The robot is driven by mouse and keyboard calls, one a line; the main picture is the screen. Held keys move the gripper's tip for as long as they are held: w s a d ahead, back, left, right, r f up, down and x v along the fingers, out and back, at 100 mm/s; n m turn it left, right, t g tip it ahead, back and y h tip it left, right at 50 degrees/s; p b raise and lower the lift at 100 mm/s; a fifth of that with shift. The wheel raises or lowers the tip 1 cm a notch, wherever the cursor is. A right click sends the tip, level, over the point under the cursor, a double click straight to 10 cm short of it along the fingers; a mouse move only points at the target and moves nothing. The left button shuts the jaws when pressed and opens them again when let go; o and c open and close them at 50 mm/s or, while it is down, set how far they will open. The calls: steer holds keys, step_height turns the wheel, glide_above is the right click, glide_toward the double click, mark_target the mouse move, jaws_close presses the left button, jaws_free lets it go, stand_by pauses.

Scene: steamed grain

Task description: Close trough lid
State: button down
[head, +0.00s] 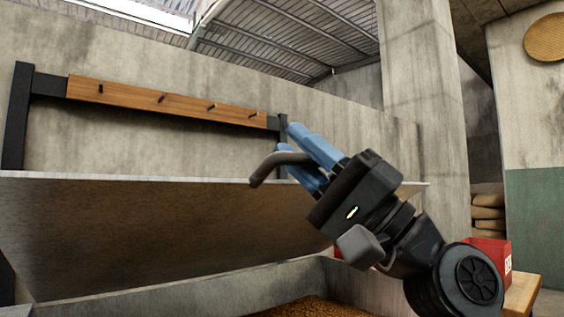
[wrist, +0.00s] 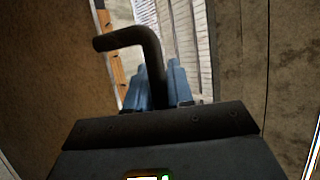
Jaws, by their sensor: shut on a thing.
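The trough lid (head: 150,235) is a wide brown panel with a pale top edge, standing raised and tilted across the left and middle of the head view. It also shows as a brown surface at the left of the wrist view (wrist: 45,90). Orange-brown grain (head: 310,307) lies in the open trough (head: 210,300) below it. My gripper (head: 297,157) is at the lid's upper right, with blue fingers shut on a dark bent handle (head: 275,163). The handle's bend (wrist: 125,38) sticks out beyond the fingers in the wrist view. Where the handle joins the lid is hidden.
A wooden peg rail (head: 165,99) with dark posts stands behind the lid. A concrete pillar (head: 425,110) rises at the right. A red box (head: 490,252) sits on a wooden surface (head: 522,292) at the lower right, with stacked sacks (head: 487,213) behind.

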steer(key=s+d+f+b, duration=0.2)
steer(key=f+b, duration=0.4)
steer(key=f, duration=0.6)
steer(key=s+d+f+b, duration=0.2)
steer(key=s+f+b, duration=0.2)
steer(key=f+b, duration=0.3)
step_height(320, 180, down, 6)
steer(key=shift+s+d+r, duration=0.2)
steer(key=shift+d+r, duration=0.05)
steer(key=c, duration=1.3)
jaws_free()
steer(key=shift+o, duration=1)
steer(key=v, duration=0.7)
steer(key=shift+d+f, duration=0.25)
steer(key=shift+f, duration=0.1)
steer(key=shift+s, duration=0.1)
